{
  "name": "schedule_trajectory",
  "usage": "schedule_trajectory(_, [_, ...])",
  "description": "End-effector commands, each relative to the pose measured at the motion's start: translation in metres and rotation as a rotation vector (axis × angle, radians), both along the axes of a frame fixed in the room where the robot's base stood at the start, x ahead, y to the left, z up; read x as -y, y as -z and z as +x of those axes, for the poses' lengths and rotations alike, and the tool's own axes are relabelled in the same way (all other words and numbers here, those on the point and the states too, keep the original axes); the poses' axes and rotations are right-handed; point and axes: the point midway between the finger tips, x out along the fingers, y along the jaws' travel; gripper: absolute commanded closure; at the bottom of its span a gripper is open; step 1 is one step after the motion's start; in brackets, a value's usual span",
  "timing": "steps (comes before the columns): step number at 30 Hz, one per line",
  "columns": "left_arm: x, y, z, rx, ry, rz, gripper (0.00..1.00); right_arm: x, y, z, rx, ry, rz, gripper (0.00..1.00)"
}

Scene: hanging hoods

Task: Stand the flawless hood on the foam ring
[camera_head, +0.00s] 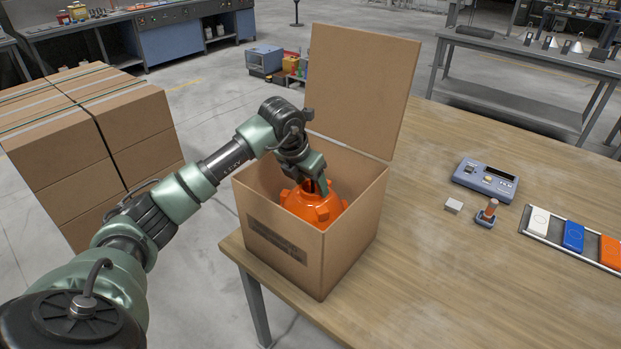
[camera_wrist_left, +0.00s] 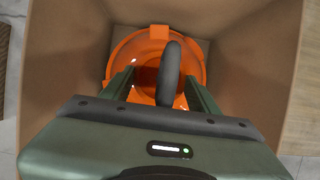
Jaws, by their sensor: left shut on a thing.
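An orange hood (camera_head: 311,208) with blocky lugs sits inside an open cardboard box (camera_head: 340,238), upright as far as I can see; its lower part is hidden by the box walls. In the left wrist view the hood (camera_wrist_left: 138,55) shows below the fingers, with a dark grey loop (camera_wrist_left: 168,72) standing up between them. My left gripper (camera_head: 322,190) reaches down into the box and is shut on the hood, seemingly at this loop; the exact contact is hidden. Its fingers also show in the left wrist view (camera_wrist_left: 160,88). I see no foam ring and no right gripper.
The box's flap (camera_head: 360,85) stands up at the back. To the right on the wooden table (camera_head: 440,270) are a blue-grey device (camera_head: 486,179), a small white block (camera_head: 454,205), a stamp-like item (camera_head: 487,213) and a tray of coloured pieces (camera_head: 525,227). Stacked cartons (camera_head: 135,115) stand left.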

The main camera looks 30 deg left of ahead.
Motion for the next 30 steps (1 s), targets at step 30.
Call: schedule_trajectory(30, [0.000,0.065,0.000,0.003,0.000,0.000,1.00,-0.004,0.047,-0.001,-0.001,0.003,0.005,0.55])
